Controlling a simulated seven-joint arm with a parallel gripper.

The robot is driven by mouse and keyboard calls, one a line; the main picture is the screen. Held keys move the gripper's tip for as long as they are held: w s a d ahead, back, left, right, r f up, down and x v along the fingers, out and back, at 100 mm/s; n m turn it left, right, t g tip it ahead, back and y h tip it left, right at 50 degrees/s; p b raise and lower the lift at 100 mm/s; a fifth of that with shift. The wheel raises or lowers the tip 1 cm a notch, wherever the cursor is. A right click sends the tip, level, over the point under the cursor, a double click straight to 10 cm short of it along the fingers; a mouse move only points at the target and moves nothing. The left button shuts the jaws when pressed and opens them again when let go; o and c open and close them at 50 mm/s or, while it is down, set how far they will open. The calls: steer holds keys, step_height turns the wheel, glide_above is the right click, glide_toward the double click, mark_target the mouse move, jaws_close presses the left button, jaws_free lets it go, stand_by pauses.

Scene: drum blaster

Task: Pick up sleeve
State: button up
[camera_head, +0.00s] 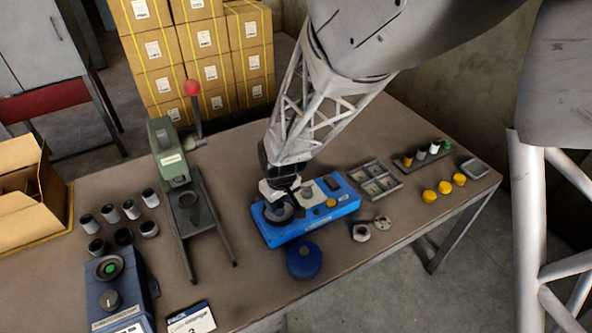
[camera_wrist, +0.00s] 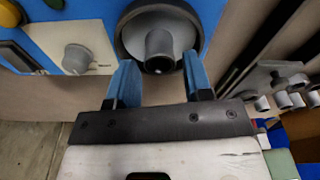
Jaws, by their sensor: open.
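The blue machine (camera_head: 318,222) stands on the table below my gripper (camera_head: 284,200). In the wrist view, a grey hollow cylinder (camera_wrist: 160,45), which looks like a sleeve, stands in the dark round well (camera_wrist: 131,40) of this machine. My gripper (camera_wrist: 161,66) is open, its two blue fingers on either side of the cylinder's near end. I cannot tell whether they touch it. In the head view my gripper hides most of the cylinder. Several more grey and black sleeves (camera_head: 131,210) stand at the table's left; some show at the right of the wrist view (camera_wrist: 282,100).
A green press (camera_head: 172,160) with a red-knobbed lever stands left of the machine. A blue round part (camera_head: 304,260) lies in front. A compartment tray (camera_head: 375,180), metal nuts (camera_head: 361,232) and yellow caps (camera_head: 444,187) lie right. A control box (camera_head: 118,295) stands front left.

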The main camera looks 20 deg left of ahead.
steer(key=shift+a+f, duration=0.15)
steer(key=shift+f, duration=1.05)
steer(key=c, duration=0.7)
steer(key=shift+r, duration=0.15)
steer(key=shift+r, duration=0.4)
step_height(320, 180, up, 3)
steer(key=shift+f, duration=0.2)
steer(key=s+d, duration=0.3)
steer(key=s, duration=0.1)
steer(key=s+d+r, duration=0.1)
steer(key=s+d, duration=0.2)
steer(key=s, duration=0.1)
steer(key=s+d, duration=0.4)
steer(key=shift+s+r, duration=0.15)
steer(key=shift+s, duration=0.05)
